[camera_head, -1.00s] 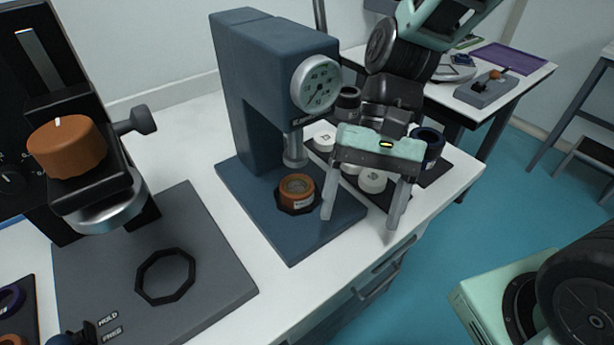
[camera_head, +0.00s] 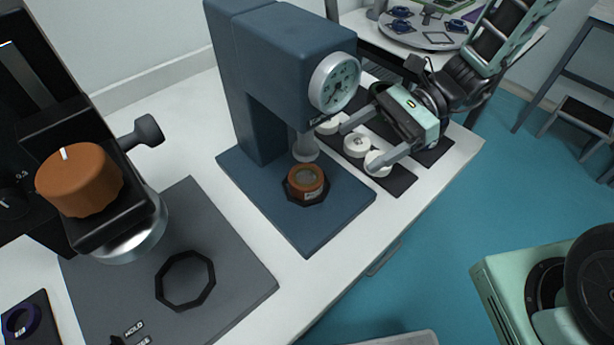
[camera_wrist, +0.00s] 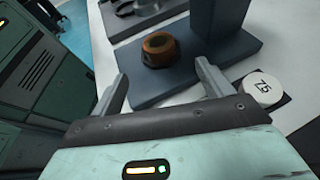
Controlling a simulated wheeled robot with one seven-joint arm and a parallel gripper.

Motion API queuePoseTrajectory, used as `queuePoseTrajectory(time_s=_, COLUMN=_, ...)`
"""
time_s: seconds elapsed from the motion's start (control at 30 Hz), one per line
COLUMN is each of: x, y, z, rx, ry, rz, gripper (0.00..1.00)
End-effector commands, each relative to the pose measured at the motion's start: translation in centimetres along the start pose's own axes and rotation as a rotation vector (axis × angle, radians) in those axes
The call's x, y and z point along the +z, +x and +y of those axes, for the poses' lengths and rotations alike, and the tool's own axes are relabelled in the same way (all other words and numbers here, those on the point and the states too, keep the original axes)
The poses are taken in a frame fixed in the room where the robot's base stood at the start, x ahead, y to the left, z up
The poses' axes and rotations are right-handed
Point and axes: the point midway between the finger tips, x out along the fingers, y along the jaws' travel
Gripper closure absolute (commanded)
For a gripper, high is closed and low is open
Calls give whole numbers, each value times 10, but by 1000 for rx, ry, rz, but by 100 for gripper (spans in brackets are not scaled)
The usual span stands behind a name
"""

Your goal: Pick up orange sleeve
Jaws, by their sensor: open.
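The orange sleeve (camera_head: 306,181) is a short ring with a pale label. It sits in a black octagonal holder (camera_head: 290,197) on the blue base of the press, below the press ram. It also shows in the wrist view (camera_wrist: 158,48), ahead of and between the fingers, on the dark blue base. My gripper (camera_head: 358,144) is open and empty, to the right of the sleeve and apart from it, with its fingers pointing left toward the press. In the wrist view my gripper's fingers (camera_wrist: 160,88) are spread wide with nothing between them.
The blue press (camera_head: 250,90) with a dial gauge (camera_head: 334,82) rises beside the sleeve. White round pieces (camera_head: 357,146) stand on a dark mat near my fingers; one (camera_wrist: 262,87) is close to the right finger. A machine with an orange knob (camera_head: 80,180) stands left.

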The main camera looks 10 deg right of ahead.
Motion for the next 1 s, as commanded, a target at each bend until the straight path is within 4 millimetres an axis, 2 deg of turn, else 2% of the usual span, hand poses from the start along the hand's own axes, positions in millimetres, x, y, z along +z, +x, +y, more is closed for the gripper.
queuePoseTrajectory(time_s=0.03, x=1, y=12, z=1, rx=6, ry=2, rz=-3, gripper=21)
queuePoseTrajectory(time_s=0.2, x=0, y=38, z=1, rx=5, ry=-1, rz=-1, gripper=21)
queuePoseTrajectory(time_s=0.47, x=2, y=57, z=1, rx=5, ry=-1, rz=-1, gripper=21)
queuePoseTrajectory(time_s=0.7, x=5, y=92, z=2, rx=5, ry=0, rz=-1, gripper=21)
queuePoseTrajectory(time_s=0.8, x=5, y=99, z=2, rx=4, ry=-2, rz=-1, gripper=21)
queuePoseTrajectory(time_s=1.0, x=5, y=101, z=2, rx=1, ry=-1, rz=0, gripper=21)
